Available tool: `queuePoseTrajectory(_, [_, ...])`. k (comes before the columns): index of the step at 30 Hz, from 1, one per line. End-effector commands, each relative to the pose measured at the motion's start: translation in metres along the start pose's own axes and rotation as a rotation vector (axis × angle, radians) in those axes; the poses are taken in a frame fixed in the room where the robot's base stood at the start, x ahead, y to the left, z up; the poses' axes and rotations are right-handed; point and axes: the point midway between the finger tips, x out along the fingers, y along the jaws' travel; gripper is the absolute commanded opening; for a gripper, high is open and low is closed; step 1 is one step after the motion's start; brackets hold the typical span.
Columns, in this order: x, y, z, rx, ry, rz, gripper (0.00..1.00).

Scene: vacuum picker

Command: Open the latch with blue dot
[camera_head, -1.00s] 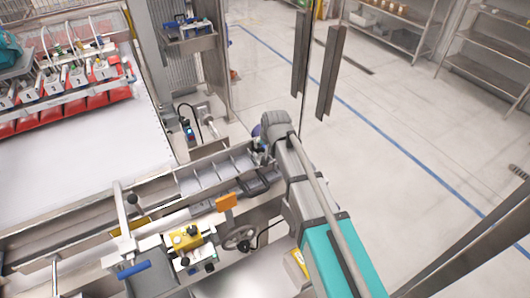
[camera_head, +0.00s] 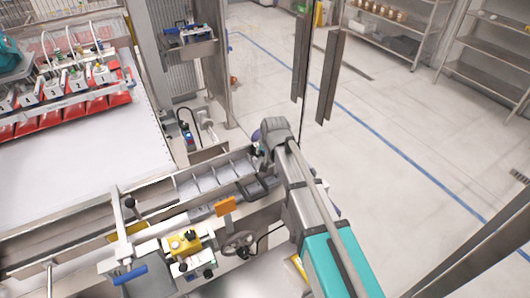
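I see no latch that I can pick out by a blue dot; any such dot is too small or hidden. A latch-like lever with a blue handle (camera_head: 131,273) stands at the lower left of the machine front. My grey and teal arm reaches from the lower right to the machine's right end. A dark shape (camera_head: 258,188) left of my arm, over the compartment tray, may be my gripper; its fingers cannot be made out. A small purple-blue round bit (camera_head: 256,135) shows beside my arm's upper end.
A divided metal tray (camera_head: 215,178) runs along the machine front. An orange block (camera_head: 226,206), a yellow block (camera_head: 184,243) and a handwheel (camera_head: 238,242) sit below it. Red bins (camera_head: 65,112) stand at the upper left. A metal post (camera_head: 327,75) rises behind my arm. The floor at right is clear.

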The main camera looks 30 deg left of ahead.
Motion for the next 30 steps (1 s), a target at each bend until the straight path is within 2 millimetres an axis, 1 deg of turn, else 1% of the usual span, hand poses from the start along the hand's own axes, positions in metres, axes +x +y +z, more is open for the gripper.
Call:
queuePoseTrajectory(1, [0.0,-0.001,0.0,-0.001,0.001,-0.001,0.17])
queuePoseTrajectory(3, [0.001,-0.001,0.0,-0.002,0.001,-0.001,0.04])
queuePoseTrajectory(4, [0.001,-0.001,0.0,-0.002,0.001,-0.001,0.0])
queuePoseTrajectory(11, [0.001,-0.001,-0.001,-0.013,-0.001,-0.005,0.0])
queuePoseTrajectory(17, [0.0,0.001,0.001,-0.055,-0.01,-0.024,0.0])
queuePoseTrajectory(23, [-0.002,0.005,0.003,-0.145,-0.028,-0.061,0.0])
queuePoseTrajectory(30, [-0.005,0.011,0.006,-0.307,-0.063,-0.129,0.0])
